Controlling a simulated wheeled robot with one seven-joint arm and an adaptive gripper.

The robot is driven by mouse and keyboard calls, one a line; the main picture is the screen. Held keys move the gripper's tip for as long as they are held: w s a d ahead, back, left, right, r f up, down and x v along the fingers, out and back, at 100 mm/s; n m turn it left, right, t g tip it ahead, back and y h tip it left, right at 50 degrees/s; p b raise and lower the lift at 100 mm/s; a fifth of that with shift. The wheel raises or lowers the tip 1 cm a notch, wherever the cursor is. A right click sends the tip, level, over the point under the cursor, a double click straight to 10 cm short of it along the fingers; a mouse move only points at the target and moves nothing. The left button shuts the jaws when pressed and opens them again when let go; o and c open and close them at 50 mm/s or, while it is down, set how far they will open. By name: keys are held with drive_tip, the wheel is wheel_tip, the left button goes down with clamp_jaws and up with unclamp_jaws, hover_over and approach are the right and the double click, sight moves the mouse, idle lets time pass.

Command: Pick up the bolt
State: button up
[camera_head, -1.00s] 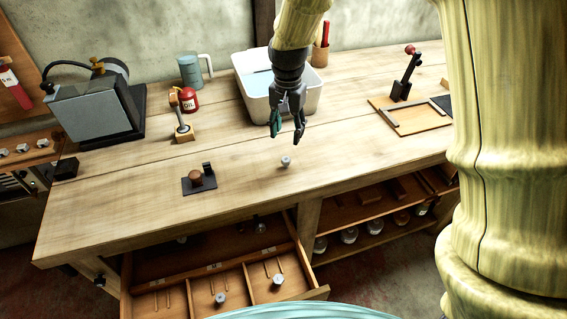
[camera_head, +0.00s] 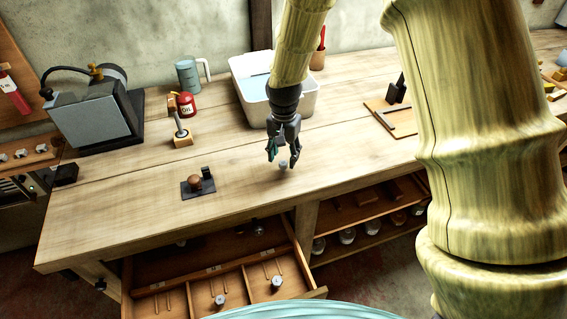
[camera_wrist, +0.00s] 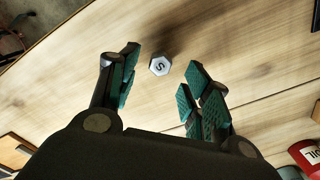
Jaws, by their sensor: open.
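The bolt (camera_head: 283,164) is a small grey metal piece on the wooden bench top. In the wrist view its hexagonal head (camera_wrist: 159,65) faces up and carries a mark like an S or 5. My gripper (camera_head: 281,160) is open above and around the bolt in the head view. In the wrist view the green-padded fingers (camera_wrist: 160,88) are spread apart, with the bolt between them and slightly beyond their tips. I see no contact between fingers and bolt.
A white tub (camera_head: 252,88) of bluish liquid stands behind my gripper. A dark plate with a brown knob (camera_head: 194,181) lies left of it. An open drawer (camera_head: 181,284) with compartments juts out below the bench front (camera_head: 150,243). A red oil can (camera_head: 186,104) stands farther back left.

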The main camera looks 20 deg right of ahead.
sight(283, 163)
drive_tip(key=shift+s+a+f+p, duration=0.15)
drive_tip(key=shift+f+p, duration=0.5)
drive_tip(key=shift+f, duration=1.15)
clamp_jaws()
